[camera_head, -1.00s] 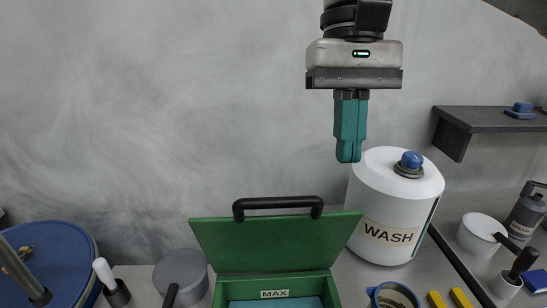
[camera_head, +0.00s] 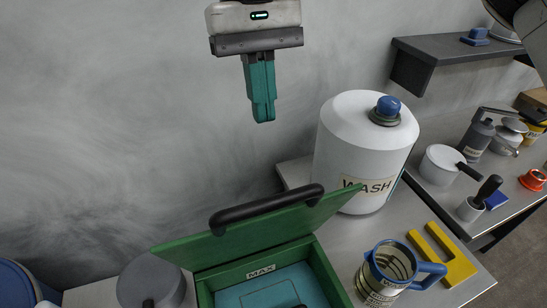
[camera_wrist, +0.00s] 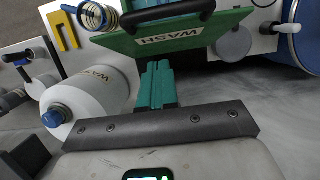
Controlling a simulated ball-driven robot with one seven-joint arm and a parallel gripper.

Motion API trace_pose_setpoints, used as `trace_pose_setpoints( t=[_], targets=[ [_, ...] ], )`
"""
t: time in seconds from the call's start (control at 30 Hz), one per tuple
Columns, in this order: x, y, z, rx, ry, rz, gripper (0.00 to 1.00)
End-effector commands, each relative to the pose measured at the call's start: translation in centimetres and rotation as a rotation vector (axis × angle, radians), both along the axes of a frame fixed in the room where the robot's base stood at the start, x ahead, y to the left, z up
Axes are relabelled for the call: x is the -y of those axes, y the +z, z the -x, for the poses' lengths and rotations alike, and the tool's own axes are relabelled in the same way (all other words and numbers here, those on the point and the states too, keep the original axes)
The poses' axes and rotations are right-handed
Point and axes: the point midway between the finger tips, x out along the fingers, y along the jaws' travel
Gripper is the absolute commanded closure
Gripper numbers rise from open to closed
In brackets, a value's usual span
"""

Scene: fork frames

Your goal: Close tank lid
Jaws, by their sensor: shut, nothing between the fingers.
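The green tank (camera_head: 330,268) stands on the bench, with blue-green contents and a MAX label inside its back wall. Its green lid (camera_head: 228,243) is hinged open and leans back, with a black bar handle (camera_head: 266,208) along its upper edge. My gripper (camera_head: 264,119) has teal fingers pressed together, empty, hanging above and behind the lid, apart from it. In the wrist view, the lid (camera_wrist: 180,34) shows a WASH label on its face, beyond my fingertips (camera_wrist: 158,66).
A white WASH drum (camera_head: 345,140) with a blue cap stands right of the lid, close to its edge. A grey round pan (camera_head: 150,280) is at left. The wall shelf (camera_head: 430,62) juts out upper right.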

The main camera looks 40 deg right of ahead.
Motion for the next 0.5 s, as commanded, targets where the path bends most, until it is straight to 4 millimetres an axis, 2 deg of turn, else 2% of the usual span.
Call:
trace_pose_setpoints(
  t=[0.27, 0.5],
  targets=[
    [-0.5, -5.2, 1.4, -0.002, 0.001, 0.000, 1.00],
    [-1.5, -6.5, 3.9, 0.002, 0.001, 0.001, 1.00]
  ],
)
